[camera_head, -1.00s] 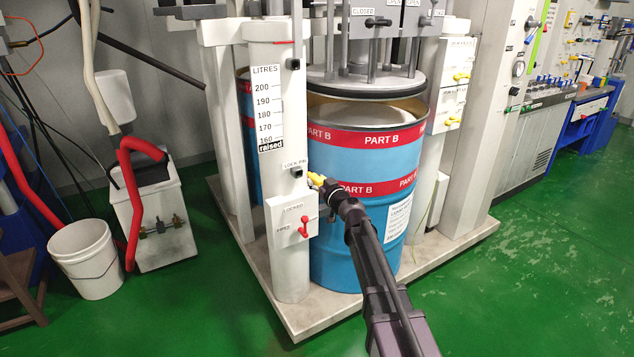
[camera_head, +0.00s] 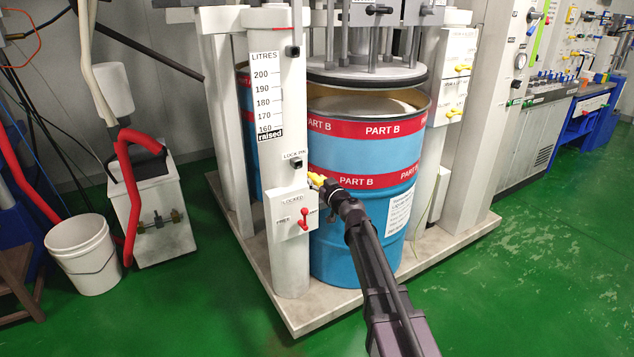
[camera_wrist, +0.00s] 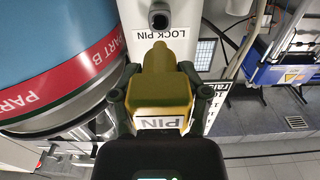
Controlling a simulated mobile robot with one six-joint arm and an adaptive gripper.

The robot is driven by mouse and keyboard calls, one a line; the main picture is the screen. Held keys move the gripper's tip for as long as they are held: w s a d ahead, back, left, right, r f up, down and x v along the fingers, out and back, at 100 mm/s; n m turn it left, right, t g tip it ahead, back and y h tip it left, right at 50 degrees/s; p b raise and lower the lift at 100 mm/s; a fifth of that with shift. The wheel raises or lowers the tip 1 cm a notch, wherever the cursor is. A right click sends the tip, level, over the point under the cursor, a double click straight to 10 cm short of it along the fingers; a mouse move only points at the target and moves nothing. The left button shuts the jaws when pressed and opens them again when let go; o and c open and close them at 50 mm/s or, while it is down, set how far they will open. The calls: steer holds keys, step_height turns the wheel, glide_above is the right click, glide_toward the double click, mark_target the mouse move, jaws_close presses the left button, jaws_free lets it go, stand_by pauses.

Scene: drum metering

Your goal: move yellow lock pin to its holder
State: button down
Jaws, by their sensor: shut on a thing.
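My gripper (camera_head: 324,185) is shut on the yellow lock pin (camera_head: 316,179), beside the white column, in front of the blue drum. In the wrist view, the fingers of my gripper (camera_wrist: 160,93) clasp both sides of the yellow lock pin (camera_wrist: 160,88), whose label reads PIN. Its narrower nose points toward a black socket (camera_wrist: 160,18) with a hole, next to the LOCK PIN label. The nose appears apart from this socket. In the head view the black socket (camera_head: 295,163) is on the column, slightly above and left of the pin.
The blue PART B drum (camera_head: 350,250) stands close to my gripper, under a raised round plate (camera_head: 365,75). A panel with a red lever (camera_head: 303,217) is just below left of the pin. Another black socket (camera_head: 292,51) is higher on the column. Green floor is clear at right.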

mark_target(308, 173)
steer(key=shift+w, duration=0.1)
steer(key=shift+x, duration=2.8)
steer(key=shift+x, duration=1.9)
stand_by(0.5)
jaws_free()
steer(key=shift+a, duration=0.1)
steer(key=shift+s, duration=0.2)
steer(key=v, duration=1.2)
steer(key=shift+w, duration=0.15)
stand_by(0.6)
